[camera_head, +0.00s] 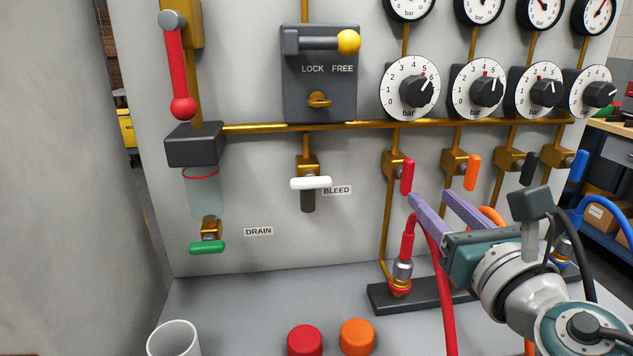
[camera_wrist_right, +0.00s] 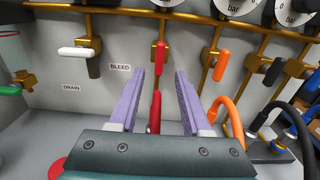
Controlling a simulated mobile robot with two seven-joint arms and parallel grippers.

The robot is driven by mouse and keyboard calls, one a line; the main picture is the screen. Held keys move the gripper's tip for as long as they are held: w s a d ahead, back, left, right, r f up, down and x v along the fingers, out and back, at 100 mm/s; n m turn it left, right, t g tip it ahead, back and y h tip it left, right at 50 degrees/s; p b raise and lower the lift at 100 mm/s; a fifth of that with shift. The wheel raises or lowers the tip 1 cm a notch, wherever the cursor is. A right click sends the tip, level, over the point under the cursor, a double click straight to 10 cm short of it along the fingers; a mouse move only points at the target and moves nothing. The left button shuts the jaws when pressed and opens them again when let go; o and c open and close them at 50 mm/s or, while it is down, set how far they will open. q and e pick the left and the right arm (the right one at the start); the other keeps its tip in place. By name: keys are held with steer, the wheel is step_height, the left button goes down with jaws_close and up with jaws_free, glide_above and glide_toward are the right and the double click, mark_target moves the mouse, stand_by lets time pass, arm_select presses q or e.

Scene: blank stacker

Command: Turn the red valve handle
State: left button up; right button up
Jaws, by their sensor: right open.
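The red valve handle (camera_head: 407,176) hangs vertically from a brass valve on the grey panel, leftmost in a row of coloured handles. My right gripper (camera_head: 430,197) comes in from the lower right with its two lilac fingers pointing at the panel. The fingers are open with nothing held between them. In the right wrist view the red handle (camera_wrist_right: 160,55) shows just beyond and above the gap between the fingertips (camera_wrist_right: 160,76). I cannot tell the exact distance; no contact shows. My left gripper is not in view.
Orange (camera_head: 472,172), black and blue handles continue to the right. A red hose (camera_head: 436,265) loops up below the red handle, close to the gripper. A white bleed handle (camera_head: 311,183) sits to the left. Red (camera_head: 305,340) and orange (camera_head: 357,337) caps and a white cup (camera_head: 174,338) stand below.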

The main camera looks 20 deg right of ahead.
mark_target(410, 176)
steer(key=b+x, duration=0.1)
steer(key=x, duration=0.7)
jaws_close()
stand_by(0.4)
